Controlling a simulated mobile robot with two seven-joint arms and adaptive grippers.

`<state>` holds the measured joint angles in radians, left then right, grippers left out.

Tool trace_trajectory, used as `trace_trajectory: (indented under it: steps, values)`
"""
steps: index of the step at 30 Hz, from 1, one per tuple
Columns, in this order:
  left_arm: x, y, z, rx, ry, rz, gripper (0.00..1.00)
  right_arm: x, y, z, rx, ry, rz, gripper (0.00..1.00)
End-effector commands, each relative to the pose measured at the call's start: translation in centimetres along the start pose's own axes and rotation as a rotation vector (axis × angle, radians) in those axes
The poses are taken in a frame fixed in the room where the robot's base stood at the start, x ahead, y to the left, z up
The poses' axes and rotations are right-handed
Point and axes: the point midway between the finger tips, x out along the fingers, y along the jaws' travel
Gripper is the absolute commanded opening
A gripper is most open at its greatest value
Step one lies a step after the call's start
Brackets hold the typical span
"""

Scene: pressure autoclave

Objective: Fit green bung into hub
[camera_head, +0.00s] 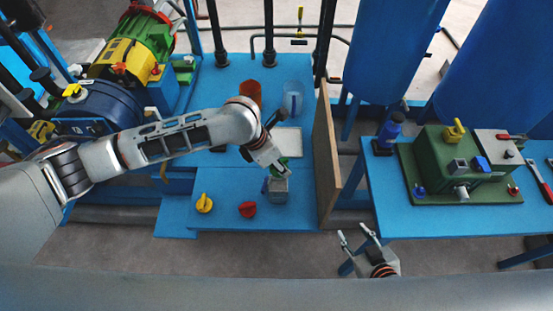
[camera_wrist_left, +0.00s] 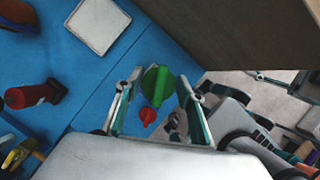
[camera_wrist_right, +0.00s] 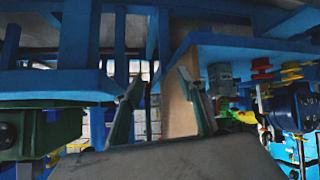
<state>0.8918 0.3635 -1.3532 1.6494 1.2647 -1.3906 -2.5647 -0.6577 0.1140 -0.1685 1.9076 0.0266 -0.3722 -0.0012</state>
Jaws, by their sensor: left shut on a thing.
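The green bung (camera_wrist_left: 157,84) is between the fingers of my left gripper (camera_wrist_left: 157,98), which is shut on it. In the head view the bung (camera_head: 282,162) shows only in part beside the fingers of my left gripper (camera_head: 276,168). A grey block-like hub (camera_head: 280,188) stands on the blue bench just below them; whether the bung touches it I cannot tell. In the left wrist view the bung and gripper largely hide the hub. My right gripper (camera_head: 358,240) is open and empty, low in front of the benches. Its spread fingers (camera_wrist_right: 162,100) also show in the right wrist view.
A yellow knob (camera_head: 204,203) and a red knob (camera_head: 247,209) lie on the blue bench (camera_head: 180,222) left of the hub. An upright brown board (camera_head: 325,160) stands right of it. A white plate (camera_head: 287,143) lies behind. A green box (camera_head: 455,165) stands on the right bench.

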Motion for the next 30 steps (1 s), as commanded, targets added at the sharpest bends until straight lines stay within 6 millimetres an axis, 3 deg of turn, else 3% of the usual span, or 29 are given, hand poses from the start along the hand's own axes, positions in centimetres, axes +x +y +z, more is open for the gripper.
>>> trace_trajectory:
  steps: [12, 19, 30]
  values:
    - [1.8, 0.1, -0.8, -0.001, 0.000, 0.000, 0.17, 0.7, -0.9, -0.1, -0.009, 0.023, -0.018, 0.40]
    - [3.8, 0.1, -1.6, -0.001, -0.001, 0.000, 0.17, 1.2, -1.4, -1.7, -0.015, 0.071, -0.028, 0.40]
    - [5.3, 0.1, -2.3, -0.001, 0.000, 0.001, 0.17, 1.8, -1.9, -1.2, -0.014, 0.075, -0.036, 0.40]
